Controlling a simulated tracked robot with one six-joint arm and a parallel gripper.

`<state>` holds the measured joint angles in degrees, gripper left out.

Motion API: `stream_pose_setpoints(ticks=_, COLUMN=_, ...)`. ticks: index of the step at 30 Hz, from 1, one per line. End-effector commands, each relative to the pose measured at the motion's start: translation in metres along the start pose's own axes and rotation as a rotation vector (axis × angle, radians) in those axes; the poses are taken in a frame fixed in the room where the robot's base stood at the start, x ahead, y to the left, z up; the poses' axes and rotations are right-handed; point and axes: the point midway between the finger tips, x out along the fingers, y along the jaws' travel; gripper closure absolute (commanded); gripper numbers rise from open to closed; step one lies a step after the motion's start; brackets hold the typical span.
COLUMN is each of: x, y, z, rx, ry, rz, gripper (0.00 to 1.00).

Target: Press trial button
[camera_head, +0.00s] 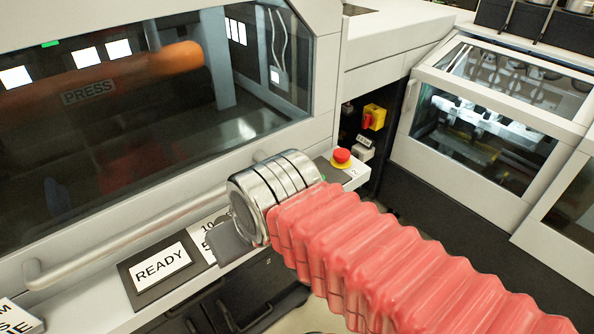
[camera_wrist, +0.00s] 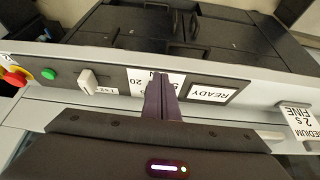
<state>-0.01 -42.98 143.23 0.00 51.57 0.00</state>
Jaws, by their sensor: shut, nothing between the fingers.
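My gripper (camera_wrist: 160,98) is shut and empty, its dark fingers over the control ledge of the press machine. In the head view its grey tip (camera_head: 226,243) is partly hidden by my wrist. In the wrist view a green button (camera_wrist: 48,74) sits on the ledge left of the fingers, apart from them. A white switch or lever (camera_wrist: 88,81) stands between them, beside a small label (camera_wrist: 107,91) too small to read surely. I cannot tell which control is the trial button.
A red mushroom button (camera_head: 342,155) on a yellow base is at the ledge's right end. A READY display (camera_head: 161,263) lies left of my gripper. A long handle rail (camera_head: 130,236) runs along the press window. Another windowed machine (camera_head: 490,130) stands right.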

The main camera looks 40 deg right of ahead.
Motion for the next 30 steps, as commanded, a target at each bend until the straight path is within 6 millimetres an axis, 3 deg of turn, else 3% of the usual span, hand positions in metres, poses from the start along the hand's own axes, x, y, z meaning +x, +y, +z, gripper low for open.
stream_pose_setpoints(ticks=19, x=0.001, y=0.005, z=-0.005, rx=0.016, ry=-0.008, rz=-0.004, gripper=1.00)
stream_pose_setpoints(ticks=23, x=0.004, y=0.013, z=-0.015, rx=0.049, ry=-0.022, rz=-0.011, gripper=1.00)
stream_pose_setpoints(ticks=30, x=0.012, y=0.050, z=-0.042, rx=0.137, ry=-0.034, rz=-0.043, gripper=1.00)
